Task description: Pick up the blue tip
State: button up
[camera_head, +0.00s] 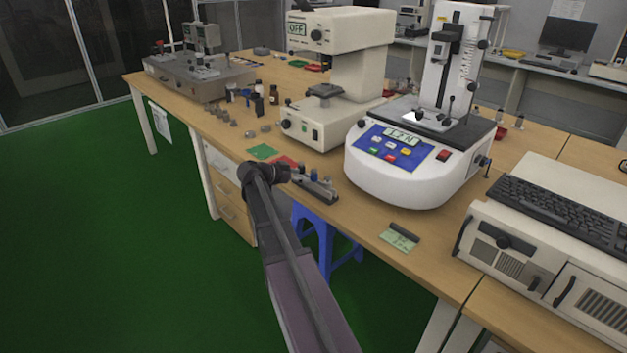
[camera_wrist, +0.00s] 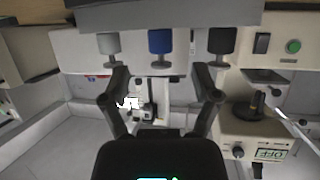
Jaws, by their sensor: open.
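The blue tip (camera_wrist: 160,42) is at the top centre of the wrist view, between a grey tip (camera_wrist: 109,43) and a black tip (camera_wrist: 221,41). All three sit in a row along a grey holder (camera_wrist: 165,16). My gripper (camera_wrist: 160,76) is open and empty, its two fingers spread to either side of the blue tip's line and apart from it. In the head view my gripper (camera_head: 270,173) is at the bench's front edge, beside a small metal holder (camera_head: 318,190). The blue tip cannot be made out clearly there.
A white tester with a blue panel (camera_head: 405,152) stands right of my gripper, and a beige instrument (camera_head: 315,130) stands behind it. A blue stool (camera_head: 325,238) stands below the bench edge.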

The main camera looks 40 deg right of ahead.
aim_at(312, 175)
jog(key=shift+d, duration=0.1)
jog(key=shift+b+x, duration=1)
jog(key=shift+x, duration=1)
jog(key=shift+d+f, duration=0.35)
jog(key=shift+d, duration=0.1)
jog(key=shift+c, duration=0.2)
grip_shut()
